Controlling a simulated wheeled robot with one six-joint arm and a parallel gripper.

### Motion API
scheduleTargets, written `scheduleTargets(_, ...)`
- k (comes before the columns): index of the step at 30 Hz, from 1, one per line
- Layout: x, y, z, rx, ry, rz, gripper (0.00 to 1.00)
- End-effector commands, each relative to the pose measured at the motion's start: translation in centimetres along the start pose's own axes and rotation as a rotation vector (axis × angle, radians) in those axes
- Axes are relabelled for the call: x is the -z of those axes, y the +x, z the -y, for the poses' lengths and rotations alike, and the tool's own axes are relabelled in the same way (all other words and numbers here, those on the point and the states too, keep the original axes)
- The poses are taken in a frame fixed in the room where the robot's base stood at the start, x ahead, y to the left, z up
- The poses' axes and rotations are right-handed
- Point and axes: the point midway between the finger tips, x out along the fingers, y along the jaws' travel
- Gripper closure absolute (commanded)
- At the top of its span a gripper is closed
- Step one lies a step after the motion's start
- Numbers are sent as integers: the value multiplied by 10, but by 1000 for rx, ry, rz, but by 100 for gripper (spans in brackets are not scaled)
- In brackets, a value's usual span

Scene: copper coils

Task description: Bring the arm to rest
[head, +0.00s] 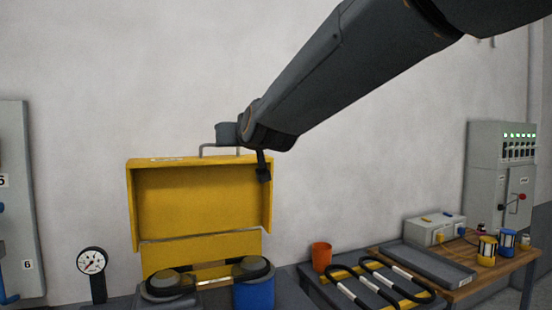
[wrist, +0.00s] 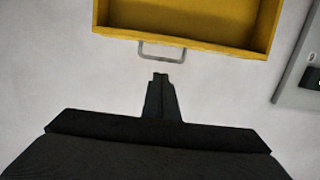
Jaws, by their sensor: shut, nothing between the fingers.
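My arm reaches in from the upper right in the head view, in front of the white wall. My gripper (head: 263,175) hangs at its end, in front of the upper right part of an open yellow case (head: 200,205). In the wrist view my gripper (wrist: 160,76) is shut with nothing between its fingers. The case's grey handle (wrist: 162,52) shows just beyond the fingertips there, with the case (wrist: 185,38) at the top. I cannot tell the exact gap between the fingers and the handle.
Below stand a blue container (head: 254,293), a dial gauge (head: 92,262) and an orange cup (head: 321,257). Black looped coils (head: 375,283) lie at the lower right. A wooden table (head: 490,272) holds a grey box (head: 434,229) and spools. A control cabinet (head: 480,170) is at the right wall.

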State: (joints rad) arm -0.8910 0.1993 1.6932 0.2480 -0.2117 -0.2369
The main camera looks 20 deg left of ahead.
Motion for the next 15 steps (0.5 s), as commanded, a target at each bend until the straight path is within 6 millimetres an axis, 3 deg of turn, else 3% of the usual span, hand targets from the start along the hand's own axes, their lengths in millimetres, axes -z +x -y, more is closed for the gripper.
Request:
scheduleTargets(5,-2,-1,-2,-3,0,3,100)
scheduleTargets(8,-15,-3,-18,-20,2,32,100)
scheduleTargets(11,-47,-10,-51,-55,9,100,100)
scheduleTargets(15,-111,-34,-115,-128,31,241,100)
